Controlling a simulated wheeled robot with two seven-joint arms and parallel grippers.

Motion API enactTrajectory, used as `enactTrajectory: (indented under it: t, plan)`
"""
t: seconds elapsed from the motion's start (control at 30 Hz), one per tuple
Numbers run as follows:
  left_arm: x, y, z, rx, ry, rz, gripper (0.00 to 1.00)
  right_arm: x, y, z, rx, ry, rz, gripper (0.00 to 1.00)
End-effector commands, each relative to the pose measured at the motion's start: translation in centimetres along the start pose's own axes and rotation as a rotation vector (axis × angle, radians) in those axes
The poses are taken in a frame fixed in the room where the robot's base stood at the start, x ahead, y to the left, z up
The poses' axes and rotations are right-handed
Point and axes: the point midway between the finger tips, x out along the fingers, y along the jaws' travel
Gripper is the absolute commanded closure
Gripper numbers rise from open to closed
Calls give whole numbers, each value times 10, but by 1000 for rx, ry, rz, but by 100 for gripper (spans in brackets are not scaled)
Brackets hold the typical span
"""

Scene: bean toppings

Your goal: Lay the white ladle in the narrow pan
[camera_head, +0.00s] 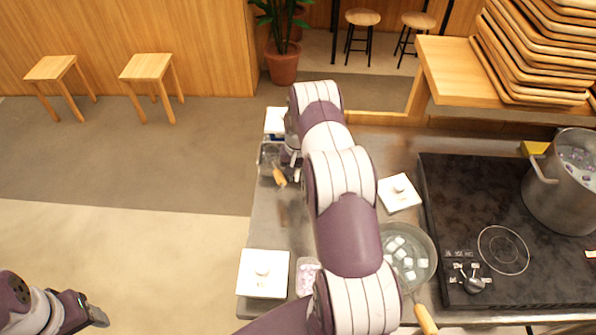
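A small metal pan (267,155) with a wooden handle, possibly the narrow pan, sits at the left edge of the steel counter. My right arm crosses the middle of the view. Its gripper (292,165) is beside this pan, mostly hidden by the arm, so its fingers and any hold cannot be made out. I cannot make out a white ladle; the arm covers much of the counter. My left gripper (97,317) is at the lower left over the floor, away from the counter, with its fingers too small to judge.
A round pan (421,242) with white cubes lies right of my arm. White lidded containers (263,264) stand on the counter, one beside a small pinkish tub (307,269). A black stove (455,215) with a large pot (556,195) fills the right. Stacked trays (530,60) are behind.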

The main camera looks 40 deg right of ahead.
Motion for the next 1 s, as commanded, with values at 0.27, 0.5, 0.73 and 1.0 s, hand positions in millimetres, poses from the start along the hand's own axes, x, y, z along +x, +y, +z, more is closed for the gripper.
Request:
enactTrajectory:
  t: [0.27,0.5,0.73,1.0]
  plan:
    - [0,0,0,0,1,0,40,0,0,0,0,1,0,61]
    - [0,0,0,0,1,0,40,0,0,0,0,1,0,41]
    - [0,0,0,0,1,0,40,0,0,0,0,0,0,0]
    - [0,0,0,0,1,0,40,0,0,0,0,0,0,0]
